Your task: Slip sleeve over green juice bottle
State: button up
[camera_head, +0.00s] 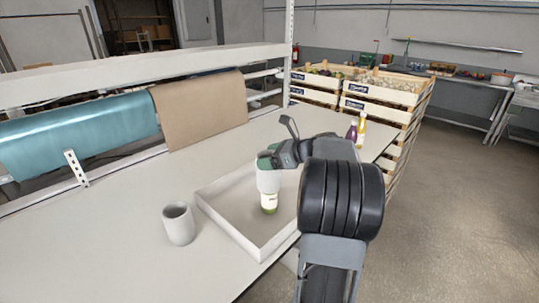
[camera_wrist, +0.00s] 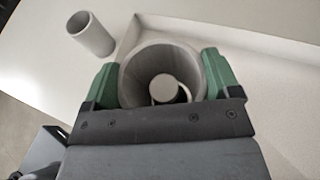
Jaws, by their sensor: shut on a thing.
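My gripper (camera_head: 267,158) is shut on a grey, open-ended sleeve (camera_head: 268,181), holding it upright over the tray. In the wrist view, the green fingertips of my gripper (camera_wrist: 160,78) press on both sides of the sleeve (camera_wrist: 138,66). The green juice bottle (camera_head: 269,205) stands upright in the tray, its pale label and green base showing below the sleeve. Its light cap (camera_wrist: 164,87) shows inside the sleeve's opening, slightly off centre. The sleeve appears to surround the upper part of the bottle, which it hides in the head view.
A shallow pale tray (camera_head: 228,232) lies on the long table (camera_head: 120,250). A second grey sleeve (camera_head: 178,226) stands left of the tray; it also shows in the wrist view (camera_wrist: 91,36). Purple (camera_head: 352,131) and yellow (camera_head: 361,130) bottles stand at the table's far end.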

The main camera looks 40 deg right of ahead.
jog(key=shift+f+b, duration=2.1)
jog(key=shift+f, duration=1.75)
jog(key=o, duration=0.5)
jog(key=v, duration=1.4)
jog(key=shift+f+b, duration=0.15)
jog(key=shift+b, duration=0.15)
